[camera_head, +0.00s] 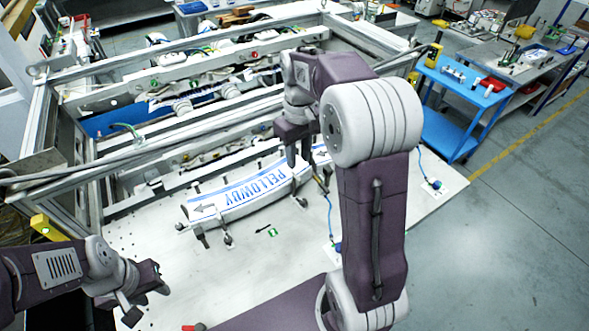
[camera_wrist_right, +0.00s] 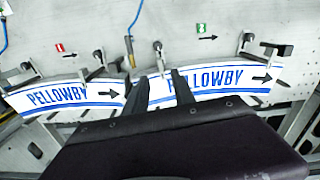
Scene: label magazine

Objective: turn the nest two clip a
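Two curved white label strips with blue PELLOWBY lettering lie end to end in nests on the pale plate. The green-marked strip (camera_head: 240,192) is also at right in the right wrist view (camera_wrist_right: 225,82); the red-marked strip (camera_wrist_right: 62,95) is at left there. Dark clips line the nests; which one is nest two clip a is not marked. My right gripper (camera_head: 298,158) points down above the strips' junction. In its wrist view its fingers (camera_wrist_right: 160,78) are apart, with a clip (camera_wrist_right: 158,48) showing between their tips; contact is unclear. My left gripper (camera_head: 146,294) is open and empty at lower left.
A metal frame (camera_head: 95,155) with rails stands behind the nests. A blue cart (camera_head: 447,108) is at right. Small green (camera_wrist_right: 201,28) and red (camera_wrist_right: 60,47) markers lie beside the nests. The plate's front (camera_head: 225,275) is mostly clear.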

